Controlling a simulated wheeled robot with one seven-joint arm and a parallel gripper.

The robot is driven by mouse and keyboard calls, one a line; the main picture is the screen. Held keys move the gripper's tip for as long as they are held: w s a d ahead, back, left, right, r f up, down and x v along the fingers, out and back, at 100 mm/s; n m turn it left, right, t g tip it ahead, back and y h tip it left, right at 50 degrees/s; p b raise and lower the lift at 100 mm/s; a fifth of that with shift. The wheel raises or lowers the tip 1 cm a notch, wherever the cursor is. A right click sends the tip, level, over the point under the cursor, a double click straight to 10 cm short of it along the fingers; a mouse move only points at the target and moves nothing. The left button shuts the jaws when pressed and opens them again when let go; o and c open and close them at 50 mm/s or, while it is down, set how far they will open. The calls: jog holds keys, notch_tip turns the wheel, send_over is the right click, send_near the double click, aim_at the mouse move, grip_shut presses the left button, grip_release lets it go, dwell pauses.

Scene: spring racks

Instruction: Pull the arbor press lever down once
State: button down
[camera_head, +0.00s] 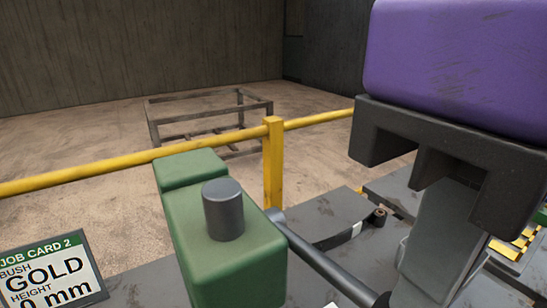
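The arbor press (222,255) is a green block-shaped body at the lower middle, seen from above. A short grey cylinder (225,212), its ram, stands upright out of its top. A dark grey lever rod (318,262) runs from the press's right side down to the lower right. My gripper (430,265), below a purple block and a dark bracket, reaches down at the right near the lever's lower end. Its fingertips are not clearly visible, so I cannot tell whether it touches the lever or how far it is open. The press's lower part is out of frame.
A job card (48,272) reading "BUSH GOLD", partly cut off, stands at lower left. A yellow rail (100,177) with a post (273,165) runs behind the press. A metal frame (208,108) stands on the floor beyond. Grey bench surfaces and yellow-black striping (518,245) lie at right.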

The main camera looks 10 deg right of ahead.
jog(key=shift+f, duration=0.2)
jog(key=shift+s+d+f+b, duration=0.1)
jog(key=shift+f+b, duration=0.8)
jog(key=shift+f, duration=0.15)
jog(key=shift+s+f+b, duration=0.1)
jog(key=shift+f+b, duration=0.75)
jog(key=shift+f, duration=0.2)
jog(key=shift+w+f+b, duration=0.2)
jog(key=shift+f+b, duration=1.05)
jog(key=shift+f, duration=0.35)
jog(key=shift+s+f+b, duration=0.1)
jog(key=shift+f+b, duration=0.35)
jog(key=shift+f, duration=0.05)
